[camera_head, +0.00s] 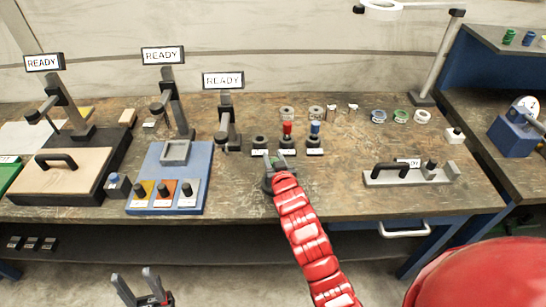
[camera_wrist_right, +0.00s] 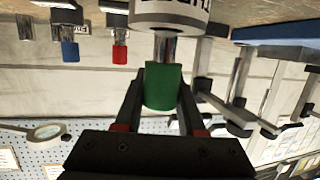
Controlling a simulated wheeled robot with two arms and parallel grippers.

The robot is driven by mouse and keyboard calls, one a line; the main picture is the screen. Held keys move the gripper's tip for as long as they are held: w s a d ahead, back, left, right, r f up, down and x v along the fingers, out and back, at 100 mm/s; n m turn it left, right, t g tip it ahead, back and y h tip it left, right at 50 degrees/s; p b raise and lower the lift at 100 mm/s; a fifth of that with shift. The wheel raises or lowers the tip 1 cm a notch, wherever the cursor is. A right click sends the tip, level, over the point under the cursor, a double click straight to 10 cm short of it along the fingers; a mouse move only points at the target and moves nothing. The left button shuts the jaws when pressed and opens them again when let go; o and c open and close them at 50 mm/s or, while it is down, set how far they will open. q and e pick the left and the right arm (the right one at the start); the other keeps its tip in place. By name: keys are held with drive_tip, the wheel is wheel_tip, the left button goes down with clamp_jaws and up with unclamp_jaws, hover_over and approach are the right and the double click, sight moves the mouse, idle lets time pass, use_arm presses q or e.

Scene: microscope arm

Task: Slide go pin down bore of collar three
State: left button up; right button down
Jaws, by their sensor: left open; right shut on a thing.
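My right gripper (camera_wrist_right: 160,105) is shut on the green handle of a pin (camera_wrist_right: 163,86). Its bare metal shaft points away from the fingers, toward a pale cylinder with black lettering (camera_wrist_right: 172,14). The shaft meets the cylinder's edge in the picture; I cannot tell whether it is inside. In the head view the right gripper (camera_head: 279,166) is in front of the small pin stands, with a bit of green between its fingers. Ring-shaped collars (camera_head: 287,112) (camera_head: 316,112) stand behind; which is collar three is unclear. My left gripper (camera_head: 143,290) is open and empty, low before the bench.
A red pin (camera_head: 287,128) and a blue pin (camera_head: 315,128) stand beside an empty black stand (camera_head: 260,141). Blue, green and white rings (camera_head: 378,116) sit further right. A handled fixture (camera_head: 392,172) lies at right, a blue tray (camera_head: 175,150) at left.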

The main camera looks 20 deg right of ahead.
drive_tip(key=shift+f, duration=0.3)
drive_tip(key=shift+c, duration=2.1)
unclamp_jaws()
drive_tip(key=shift+s, duration=0.15)
drive_tip(key=p+v, duration=0.6)
drive_tip(key=v, duration=1.1)
